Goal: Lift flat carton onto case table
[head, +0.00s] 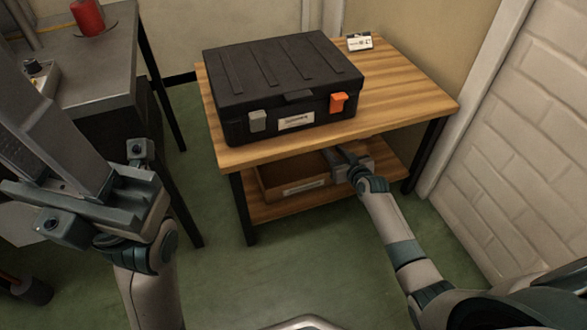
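The flat carton (290,182), brown with a pale label on its front, sits on the lower shelf of the wooden case table (405,95). The tabletop's front edge hides its top and back. My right gripper (345,166) reaches under the tabletop to the carton's right end. Its fingertips overlap that end, and I cannot tell whether they are shut on it. My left gripper (88,185) is raised at the left, close to the camera and away from the carton. Its fingers are too unclear to judge.
A black case (280,75) with a grey latch and an orange latch covers the left of the tabletop. A metal bench (95,60) with a red cylinder (88,17) is at left. A brick wall (520,150) closes the right.

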